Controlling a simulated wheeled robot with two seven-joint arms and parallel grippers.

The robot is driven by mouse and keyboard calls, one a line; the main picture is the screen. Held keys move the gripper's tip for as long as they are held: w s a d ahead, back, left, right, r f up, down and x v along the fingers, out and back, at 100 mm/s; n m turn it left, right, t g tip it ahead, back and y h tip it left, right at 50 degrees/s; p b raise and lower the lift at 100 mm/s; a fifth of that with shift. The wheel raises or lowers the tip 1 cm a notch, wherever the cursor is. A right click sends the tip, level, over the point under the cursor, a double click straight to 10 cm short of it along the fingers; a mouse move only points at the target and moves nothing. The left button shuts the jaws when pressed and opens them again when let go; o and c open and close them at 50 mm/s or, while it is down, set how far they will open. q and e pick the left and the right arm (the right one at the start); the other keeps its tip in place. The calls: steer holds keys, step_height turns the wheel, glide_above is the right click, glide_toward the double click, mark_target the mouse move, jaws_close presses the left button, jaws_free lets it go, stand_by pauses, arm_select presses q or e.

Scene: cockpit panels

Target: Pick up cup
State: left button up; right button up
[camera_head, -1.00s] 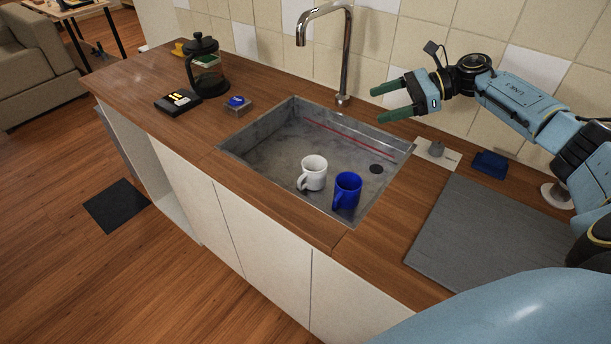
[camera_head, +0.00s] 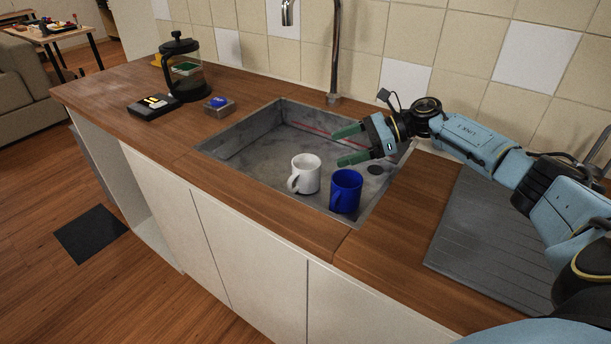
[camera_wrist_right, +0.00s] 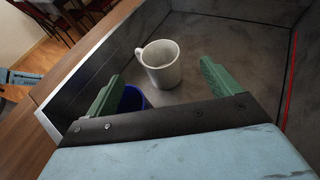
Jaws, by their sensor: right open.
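A white cup (camera_head: 305,174) stands upright in the sink (camera_head: 262,152), its handle towards the lower left. A blue cup (camera_head: 346,191) stands just right of it. My right gripper (camera_head: 347,145) is open and empty, above the sink at its right side, with its green fingers pointing left. In the right wrist view, the white cup (camera_wrist_right: 161,64) shows beyond and between the fingers (camera_wrist_right: 160,84). The blue cup (camera_wrist_right: 131,98) is partly hidden there behind the left finger and the gripper body. My left gripper is not in view.
A faucet (camera_head: 335,60) rises behind the sink. A French press (camera_head: 185,68), a black box (camera_head: 153,106) and a blue-topped sponge-like item (camera_head: 219,105) stand on the counter left of it. A grey ribbed drainboard (camera_head: 490,235) lies to the right.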

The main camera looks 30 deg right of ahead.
mark_target(307, 161)
steer(key=x, duration=0.7)
steer(key=shift+a+f, duration=0.3)
steer(key=shift+f, duration=0.1)
steer(key=shift+d, duration=0.1)
steer(key=c, duration=1.2)
